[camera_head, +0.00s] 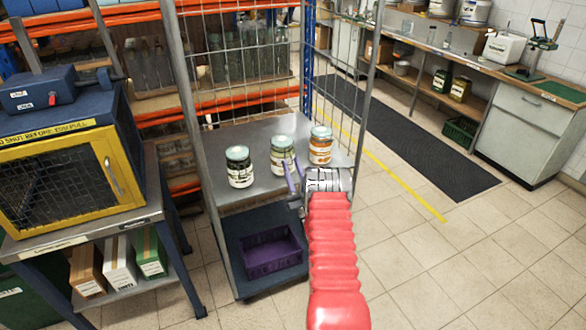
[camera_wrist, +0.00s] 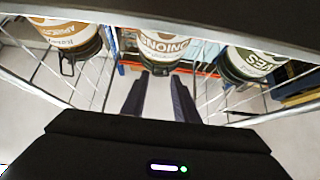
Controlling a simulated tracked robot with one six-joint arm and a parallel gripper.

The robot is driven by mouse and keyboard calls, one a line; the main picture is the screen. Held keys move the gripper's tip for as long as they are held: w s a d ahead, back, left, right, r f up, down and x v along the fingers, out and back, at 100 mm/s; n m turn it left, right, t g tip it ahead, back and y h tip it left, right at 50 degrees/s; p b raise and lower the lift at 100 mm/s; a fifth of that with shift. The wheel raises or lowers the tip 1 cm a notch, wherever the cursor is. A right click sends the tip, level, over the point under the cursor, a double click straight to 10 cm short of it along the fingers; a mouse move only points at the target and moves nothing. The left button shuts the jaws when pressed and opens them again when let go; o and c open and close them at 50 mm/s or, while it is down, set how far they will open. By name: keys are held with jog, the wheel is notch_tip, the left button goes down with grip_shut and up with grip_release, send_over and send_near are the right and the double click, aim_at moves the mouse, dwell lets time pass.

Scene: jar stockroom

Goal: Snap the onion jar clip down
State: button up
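The onion jar (camera_head: 282,155) is the middle of three pale-lidded glass jars in a row on the grey trolley shelf. It also shows upside down at the top centre of the wrist view (camera_wrist: 166,47), with its label facing my gripper.
A jar with a dark filling (camera_head: 239,167) stands left of the onion jar, and an orange one (camera_head: 320,146) stands right. Wire mesh sides (camera_head: 340,75) frame the trolley. A purple crate (camera_head: 270,250) sits below. A yellow-fronted cabinet (camera_head: 65,175) stands left; the floor right is clear.

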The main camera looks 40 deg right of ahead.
jog(key=shift+o, duration=1.3)
jog(key=shift+r, duration=0.15)
notch_tip(320, 180, up, 10)
jog(key=shift+f, duration=0.2)
jog(key=shift+w, duration=0.1)
